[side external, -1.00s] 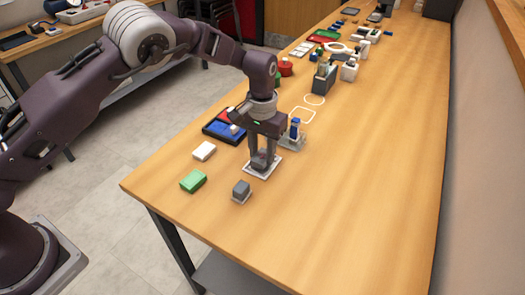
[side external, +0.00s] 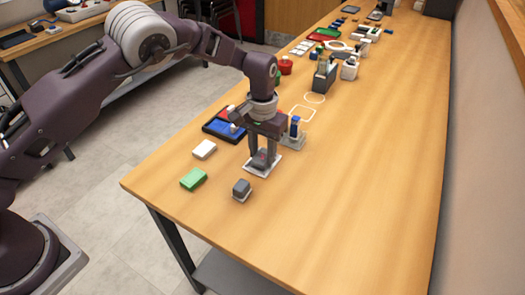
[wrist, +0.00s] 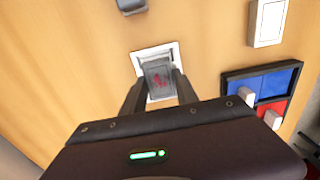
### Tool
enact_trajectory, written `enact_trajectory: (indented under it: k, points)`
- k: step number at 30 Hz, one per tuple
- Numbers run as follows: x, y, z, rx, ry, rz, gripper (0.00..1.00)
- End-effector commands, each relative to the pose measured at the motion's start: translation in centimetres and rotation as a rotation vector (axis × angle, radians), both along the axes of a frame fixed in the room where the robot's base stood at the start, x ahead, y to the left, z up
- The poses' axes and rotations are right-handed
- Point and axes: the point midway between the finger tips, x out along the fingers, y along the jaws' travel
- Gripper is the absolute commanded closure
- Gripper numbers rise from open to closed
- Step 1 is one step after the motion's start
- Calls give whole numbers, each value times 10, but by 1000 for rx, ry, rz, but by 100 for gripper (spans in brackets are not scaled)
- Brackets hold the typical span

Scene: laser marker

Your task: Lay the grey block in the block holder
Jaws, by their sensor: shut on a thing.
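The grey block (wrist: 159,78), with red marks on its face, is between the two fingers of my gripper (wrist: 160,90) in the wrist view. My gripper (side external: 263,160) is shut on it in the side view, pointing down over the white square block holder (side external: 250,172). The holder's pale rim (wrist: 174,47) shows around the far side of the block in the wrist view. The block is at the holder's opening. The fingers hide part of both, and I cannot tell whether the block touches the holder's floor.
A green block (side external: 193,179) and a white block (side external: 204,149) lie to the left. A blue and red tray (side external: 213,132) and a small stand with a blue part (side external: 294,133) are close behind. The right side is clear.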

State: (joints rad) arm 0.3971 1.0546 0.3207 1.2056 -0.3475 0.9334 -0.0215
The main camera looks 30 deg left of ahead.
Motion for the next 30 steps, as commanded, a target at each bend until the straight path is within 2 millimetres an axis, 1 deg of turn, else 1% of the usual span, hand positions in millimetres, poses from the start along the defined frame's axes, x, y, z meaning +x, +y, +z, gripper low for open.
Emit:
enact_trajectory:
  k: [11, 12, 15, 24, 26, 30]
  points:
    - [0, 0, -2, 0, 0, 0, 100]
    - [0, 0, -2, 0, 0, 0, 57]
    - [0, 0, -2, 0, 0, 0, 39]
    - [0, 0, 1, 0, -1, 0, 39]
    - [1, 0, 9, -1, -3, 0, 39]
    - [1, 0, 39, -1, -4, 0, 39]
